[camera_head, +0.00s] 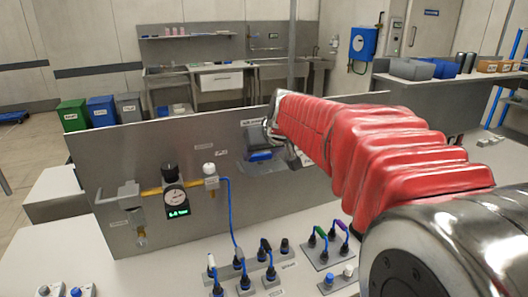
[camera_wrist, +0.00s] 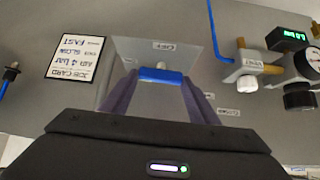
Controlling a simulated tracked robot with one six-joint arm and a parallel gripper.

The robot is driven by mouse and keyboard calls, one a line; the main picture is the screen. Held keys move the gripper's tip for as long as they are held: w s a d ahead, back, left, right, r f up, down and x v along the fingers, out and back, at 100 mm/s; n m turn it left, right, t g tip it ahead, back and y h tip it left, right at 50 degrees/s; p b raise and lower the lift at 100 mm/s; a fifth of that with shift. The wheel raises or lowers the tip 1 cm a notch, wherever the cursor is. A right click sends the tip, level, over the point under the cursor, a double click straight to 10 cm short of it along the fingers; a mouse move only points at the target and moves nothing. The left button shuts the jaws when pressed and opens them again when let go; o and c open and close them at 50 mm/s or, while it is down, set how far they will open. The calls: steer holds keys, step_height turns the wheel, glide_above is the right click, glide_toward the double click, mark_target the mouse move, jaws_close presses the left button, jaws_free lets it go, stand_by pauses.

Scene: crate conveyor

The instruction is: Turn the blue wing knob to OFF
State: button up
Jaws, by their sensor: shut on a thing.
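The blue wing knob (camera_head: 260,155) is on the upright grey panel (camera_head: 110,160), right of the gauge. Its wing lies about level in the head view. The wrist view shows the knob (camera_wrist: 160,75) as a blue bar lying across the picture. My gripper (camera_wrist: 160,80) has one finger at each end of the bar and is shut on it. In the head view my gripper (camera_head: 275,132) is partly hidden by the red-sleeved arm. Small white labels sit around the knob, one above it (camera_wrist: 163,45) and one at lower right (camera_wrist: 228,112); their words are hard to read.
A gauge (camera_head: 175,198) with a green display and a white-capped valve (camera_head: 210,172) with a blue hose stand left of the knob. Hose plugs (camera_head: 245,275) fill the bench below. A job card (camera_wrist: 75,58) is on the panel.

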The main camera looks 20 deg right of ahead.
steer(key=shift+a+m+h, duration=0.1)
steer(key=shift+m+h, duration=0.6)
steer(key=shift+m, duration=0.2)
steer(key=shift+w+a+m+g+h, duration=0.15)
steer(key=shift+m+g+h, duration=0.25)
steer(key=shift+m+h, duration=0.6)
steer(key=shift+w+a+m+g+h, duration=0.15)
steer(key=shift+m+g+h, duration=0.4)
steer(key=shift+m, duration=0.55)
steer(key=shift+s+a+m+g+h, duration=0.1)
steer(key=shift+m+g+h, duration=0.25)
steer(key=shift+m+h, duration=0.55)
steer(key=m, duration=0.1)
steer(key=m+g+h, duration=0.1)
steer(key=m, duration=0.1)
steer(key=m+g, duration=0.1)
steer(key=shift+w+a+f, duration=0.1)
steer(key=shift+w+a, duration=0.05)
steer(key=shift+w, duration=0.15)
steer(key=shift+w+m+g+h, duration=0.15)
steer(key=shift+m+g+h, duration=0.5)
steer(key=shift+m+g, duration=1.25)
steer(key=shift+m, duration=0.3)
steer(key=o, duration=1)
steer(key=shift+o, duration=0.2)
